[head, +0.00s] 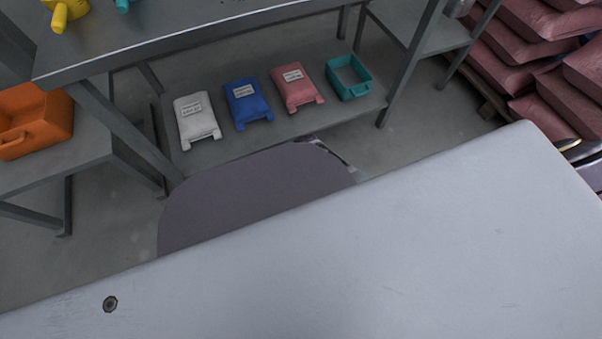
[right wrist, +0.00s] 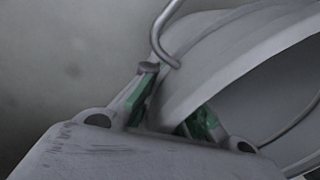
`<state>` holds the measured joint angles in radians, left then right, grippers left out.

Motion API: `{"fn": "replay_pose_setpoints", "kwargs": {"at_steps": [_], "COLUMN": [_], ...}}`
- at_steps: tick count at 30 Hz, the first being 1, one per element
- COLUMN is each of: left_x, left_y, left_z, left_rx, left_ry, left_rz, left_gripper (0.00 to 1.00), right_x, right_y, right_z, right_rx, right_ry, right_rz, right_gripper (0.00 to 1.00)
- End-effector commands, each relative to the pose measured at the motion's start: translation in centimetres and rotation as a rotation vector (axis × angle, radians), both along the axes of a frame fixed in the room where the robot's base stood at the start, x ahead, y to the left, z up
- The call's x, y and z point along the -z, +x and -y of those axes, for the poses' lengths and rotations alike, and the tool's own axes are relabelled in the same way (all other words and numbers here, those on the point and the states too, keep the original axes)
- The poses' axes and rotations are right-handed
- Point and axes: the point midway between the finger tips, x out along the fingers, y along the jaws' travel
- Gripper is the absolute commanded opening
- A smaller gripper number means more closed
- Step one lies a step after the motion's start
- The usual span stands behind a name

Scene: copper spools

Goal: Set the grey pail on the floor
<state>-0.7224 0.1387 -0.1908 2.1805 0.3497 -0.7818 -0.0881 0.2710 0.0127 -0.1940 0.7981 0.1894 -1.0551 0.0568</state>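The grey pail (right wrist: 215,72) fills the right of the right wrist view, tilted, with its rim and part of its hollow inside showing. Its wire handle (right wrist: 157,38) hooks down at the rim. My right gripper (right wrist: 174,105) has green-padded fingers on either side of the pail's wall and appears shut on it at the rim. The rest of the pail is cut off by the frame. Neither the pail nor either gripper shows in the head view. Bare grey floor (head: 110,235) shows there, left of centre.
An orange bin (head: 35,120) stands left. Red sacks (head: 520,60) are stacked right. A large pale surface hides the foreground.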

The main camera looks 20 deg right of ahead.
Motion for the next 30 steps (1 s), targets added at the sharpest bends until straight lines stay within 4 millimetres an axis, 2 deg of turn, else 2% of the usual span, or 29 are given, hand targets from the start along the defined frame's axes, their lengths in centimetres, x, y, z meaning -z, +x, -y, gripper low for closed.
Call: {"fn": "replay_pose_setpoints", "kwargs": {"at_steps": [5, 6, 10, 11, 23, 30], "left_x": [-0.1, -0.1, -0.1, -0.1, 0.1, -0.3], "left_y": [0.1, 0.1, 0.1, 0.1, -0.1, -0.2], "left_z": [0.0, 0.0, 0.0, 0.0, 0.0, -0.1], "left_rx": [0.001, 0.001, 0.001, 0.001, 0.001, 0.001], "left_ry": [-0.002, -0.002, -0.001, -0.001, 0.000, 0.007], "left_rz": [0.004, 0.004, 0.004, 0.004, -0.002, -0.008], "left_gripper": [0.40, 0.40, 0.40, 0.40, 0.40, 0.40], "right_x": [0.3, 0.3, 0.3, 0.3, 0.2, -0.7], "right_y": [0.1, 0.0, 0.0, 0.0, 0.0, 0.0], "right_z": [0.0, 0.0, 0.0, 0.0, 0.0, 0.1], "right_rx": [0.000, 0.000, 0.000, 0.000, 0.000, 0.000], "right_ry": [0.001, 0.000, 0.000, 0.000, 0.000, 0.000], "right_rz": [0.000, 0.000, 0.000, 0.000, 0.000, 0.001], "right_gripper": [0.00, 0.09, 0.26, 0.27, 0.27, 0.27]}}
